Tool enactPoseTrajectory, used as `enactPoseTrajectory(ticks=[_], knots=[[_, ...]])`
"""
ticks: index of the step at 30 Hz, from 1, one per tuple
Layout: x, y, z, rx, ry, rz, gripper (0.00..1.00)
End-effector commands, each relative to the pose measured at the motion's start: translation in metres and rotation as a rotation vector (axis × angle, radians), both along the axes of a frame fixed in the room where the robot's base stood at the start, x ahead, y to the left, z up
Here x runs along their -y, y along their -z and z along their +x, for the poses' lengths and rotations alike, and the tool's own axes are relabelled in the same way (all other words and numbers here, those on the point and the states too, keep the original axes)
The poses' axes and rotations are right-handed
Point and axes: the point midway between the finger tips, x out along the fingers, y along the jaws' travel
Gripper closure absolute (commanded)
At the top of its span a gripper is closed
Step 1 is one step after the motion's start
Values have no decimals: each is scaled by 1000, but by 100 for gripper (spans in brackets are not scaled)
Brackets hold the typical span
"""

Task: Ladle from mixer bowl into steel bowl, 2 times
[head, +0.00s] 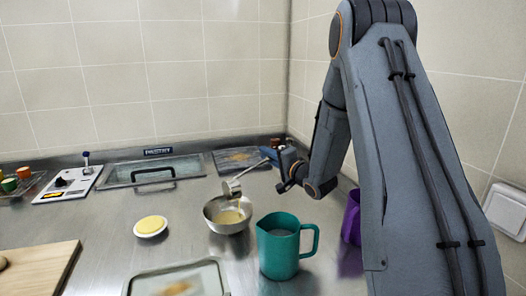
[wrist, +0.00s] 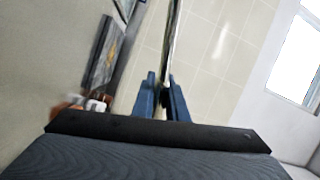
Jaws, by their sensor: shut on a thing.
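My gripper (head: 275,157) is shut on the handle of a metal ladle. In the wrist view, the shiny ladle handle (wrist: 173,38) runs up from between the blue fingers (wrist: 161,92). In the head view, the ladle's cup (head: 231,188) hangs tilted just above a steel bowl (head: 210,216). A pale yellow streak shows below the cup, seemingly liquid falling into the bowl. Yellow liquid lies in the bowl. I cannot make out a separate mixer bowl in either view.
A teal jug (head: 278,250) stands close to the bowl's right, with a purple jug (head: 351,218) partly behind my arm. A small yellow-filled dish (head: 150,226) is on the left.

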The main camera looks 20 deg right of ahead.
Motion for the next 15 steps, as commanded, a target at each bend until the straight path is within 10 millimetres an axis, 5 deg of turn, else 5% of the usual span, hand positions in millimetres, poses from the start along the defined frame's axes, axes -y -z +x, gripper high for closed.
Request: enactPoseTrajectory(ticks=[15], knots=[[21,41,7,-77,1,242,100]])
